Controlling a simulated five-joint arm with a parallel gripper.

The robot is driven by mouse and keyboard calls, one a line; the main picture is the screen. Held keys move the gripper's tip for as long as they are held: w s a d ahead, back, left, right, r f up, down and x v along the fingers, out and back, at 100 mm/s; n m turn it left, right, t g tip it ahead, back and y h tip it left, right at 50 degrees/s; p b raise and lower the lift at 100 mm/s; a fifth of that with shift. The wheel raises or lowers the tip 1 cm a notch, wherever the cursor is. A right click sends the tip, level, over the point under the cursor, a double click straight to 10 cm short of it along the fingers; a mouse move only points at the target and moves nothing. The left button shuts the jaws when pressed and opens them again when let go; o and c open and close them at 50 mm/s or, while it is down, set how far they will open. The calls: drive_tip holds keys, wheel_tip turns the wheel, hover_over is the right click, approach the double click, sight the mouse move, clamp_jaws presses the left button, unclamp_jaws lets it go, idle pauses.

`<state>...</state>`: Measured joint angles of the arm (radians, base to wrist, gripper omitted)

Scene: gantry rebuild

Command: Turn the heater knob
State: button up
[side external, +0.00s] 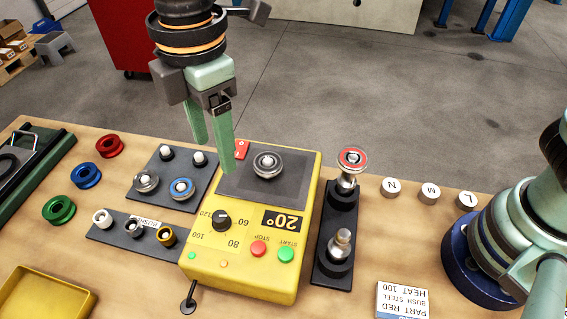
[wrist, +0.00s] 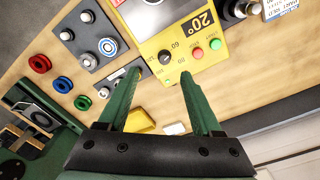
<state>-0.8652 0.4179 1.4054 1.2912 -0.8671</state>
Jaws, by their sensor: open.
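The heater is a yellow box (side external: 237,284) with a dark top plate, and its display reads 20°. Its black heater knob (side external: 221,220) sits on the sloped panel among the marks 60, 80, 100 and 120. The knob also shows in the wrist view (wrist: 165,57), beyond the fingertips and between them. A metal ring (side external: 267,165) lies on the heater's dark plate. My gripper (side external: 213,158) has green fingers, open and empty, above the heater's back left corner. It shows in the wrist view (wrist: 159,73) with its fingers apart. Neither finger appears to touch the knob.
Red STOP (side external: 258,248) and green START (side external: 286,254) buttons sit beside the knob. Dark trays with rings and bushings (side external: 176,178) stand left. A black stand (side external: 337,235) with upright posts stands right. A yellow tray (side external: 44,296) lies front left. A card (side external: 402,300) lies front right.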

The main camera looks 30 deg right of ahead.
sight(220, 216)
drive_tip(key=shift+n, duration=0.6)
drive_tip(key=f, duration=0.4)
drive_tip(key=a+f, duration=0.1)
drive_tip(key=f, duration=0.3)
drive_tip(key=s+a+f, duration=0.1)
drive_tip(key=f, duration=0.4)
drive_tip(key=shift+s+a+f, duration=0.1)
clamp_jaws()
